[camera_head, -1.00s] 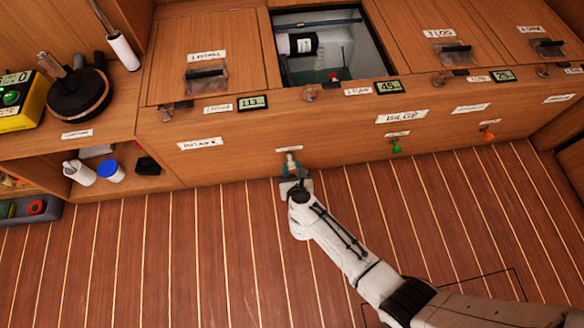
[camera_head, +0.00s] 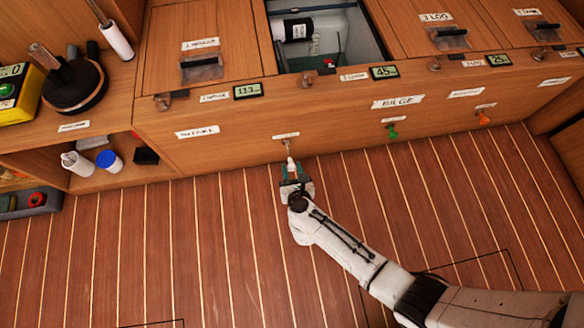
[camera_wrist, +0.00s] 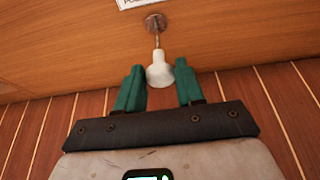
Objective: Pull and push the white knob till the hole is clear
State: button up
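The white knob (camera_head: 291,168) stands out from the wooden front panel on a thin rod, below a small label. In the wrist view the knob (camera_wrist: 160,72) sits between my two green fingertips, with the bare rod and its round metal base behind it. The open hole (camera_head: 352,40) in the counter top is above and behind the panel. It holds a white and black cylinder and a small red part; its bottom is mostly hidden.
A green knob (camera_head: 392,131) and an orange knob (camera_head: 484,118) are on the same panel to the right. Small displays (camera_head: 249,90) sit along the top edge. A shelf with a blue-lidded jar (camera_head: 109,161) is at left.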

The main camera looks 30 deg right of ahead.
jog(key=o, duration=0.3)
jog(key=shift+o, duration=0.2)
jog(key=p+v, duration=0.4)
jog(key=v, duration=0.6)
jog(key=shift+s, duration=0.35)
jog(key=shift+r, duration=0.15)
